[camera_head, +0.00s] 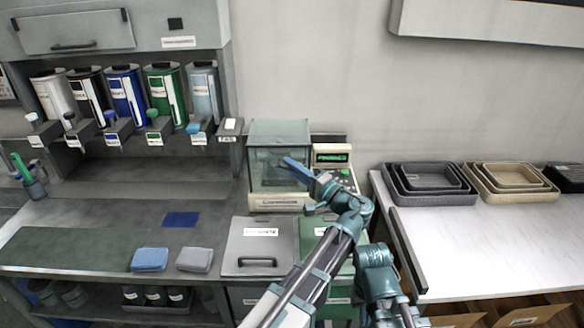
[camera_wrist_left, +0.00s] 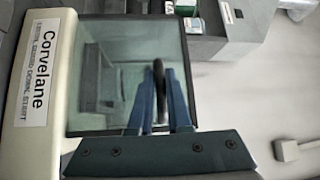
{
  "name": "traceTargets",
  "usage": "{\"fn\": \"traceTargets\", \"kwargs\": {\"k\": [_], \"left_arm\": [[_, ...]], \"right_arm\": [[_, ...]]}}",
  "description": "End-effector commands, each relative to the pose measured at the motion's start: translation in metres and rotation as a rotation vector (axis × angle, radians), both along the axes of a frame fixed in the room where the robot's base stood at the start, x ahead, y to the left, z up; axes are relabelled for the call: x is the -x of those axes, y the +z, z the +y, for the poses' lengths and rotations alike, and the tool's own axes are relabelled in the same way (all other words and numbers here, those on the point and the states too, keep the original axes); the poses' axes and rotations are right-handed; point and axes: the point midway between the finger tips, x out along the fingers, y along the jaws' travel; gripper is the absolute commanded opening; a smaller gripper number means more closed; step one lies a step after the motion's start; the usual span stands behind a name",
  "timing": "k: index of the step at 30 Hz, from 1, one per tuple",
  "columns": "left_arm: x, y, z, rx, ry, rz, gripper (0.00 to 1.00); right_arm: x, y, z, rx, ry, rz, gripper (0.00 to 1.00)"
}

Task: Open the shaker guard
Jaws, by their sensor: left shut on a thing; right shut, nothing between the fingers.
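The shaker (camera_head: 279,200) is a cream bench machine with a clear, dark-edged guard (camera_head: 279,133) over it; the guard looks closed. In the left wrist view, the guard (camera_wrist_left: 110,50) fills the middle, beside the shaker's cream front (camera_wrist_left: 45,20) with its "Corvelane" label. My left gripper (camera_head: 290,163) is at the guard's front. In the left wrist view, my left gripper's blue fingers (camera_wrist_left: 160,105) are shut on a dark curved handle (camera_wrist_left: 158,80) on the guard. Part of my right arm shows at the lower middle of the head view; I cannot make out its fingers.
A small panel with a green display (camera_head: 332,157) stands right of the guard. Bottle dispensers (camera_head: 126,95) line the left. Grey trays (camera_head: 427,180) and beige trays (camera_head: 512,182) sit on the white table (camera_head: 480,250). The wall rises close behind the shaker.

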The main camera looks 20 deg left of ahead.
Motion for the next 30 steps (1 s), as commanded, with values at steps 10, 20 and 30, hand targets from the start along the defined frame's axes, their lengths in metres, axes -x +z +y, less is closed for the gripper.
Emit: {"fn": "traceTargets", "kwargs": {"k": [10,20,30], "left_arm": [[0.0,0.001,0.001,-0.004,0.003,0.0,0.0],[0.0,0.001,0.001,-0.005,0.003,0.001,0.0],[-0.01,0.024,0.003,0.015,0.005,0.066,0.0]], "right_arm": [[0.0,0.0,0.0,0.0,0.0,0.0,0.0],[0.0,0.0,0.0,0.0,0.0,0.0,0.0],[0.0,0.034,0.0,0.0,0.0,0.0,0.0]]}}
